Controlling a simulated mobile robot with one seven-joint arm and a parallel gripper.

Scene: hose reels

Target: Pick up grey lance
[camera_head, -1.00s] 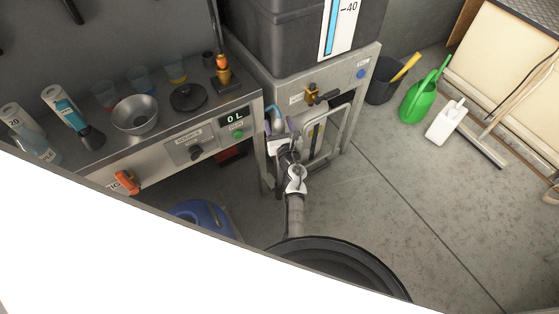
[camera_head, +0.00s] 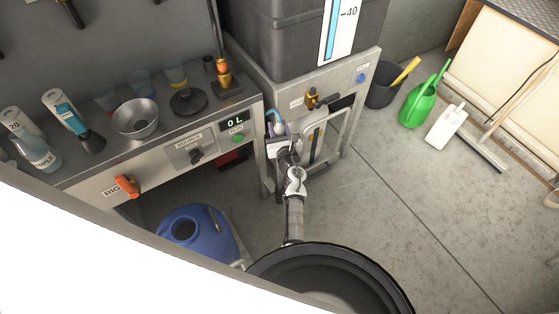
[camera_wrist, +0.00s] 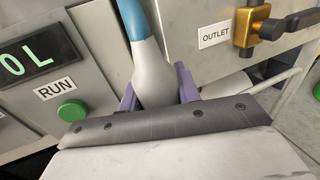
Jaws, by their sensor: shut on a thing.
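The grey lance (camera_wrist: 154,75) shows in the wrist view as a grey, bulb-shaped body with a blue section above it. My gripper (camera_wrist: 158,92) is shut on it, with a purple finger on each side of the grey body. The lower end of the lance is hidden behind the gripper housing. In the head view my gripper (camera_head: 279,132) is beside the right end of the bench, in front of the tank stand, and a small blue curve of the lance (camera_head: 272,113) shows above it.
The OUTLET valve (camera_wrist: 264,30) with its black handle is close on the right. The green RUN button (camera_wrist: 73,110) and display are close on the left. A blue container (camera_head: 200,235) stands under the bench. Open floor lies to the right, with a green watering can (camera_head: 418,103) beyond.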

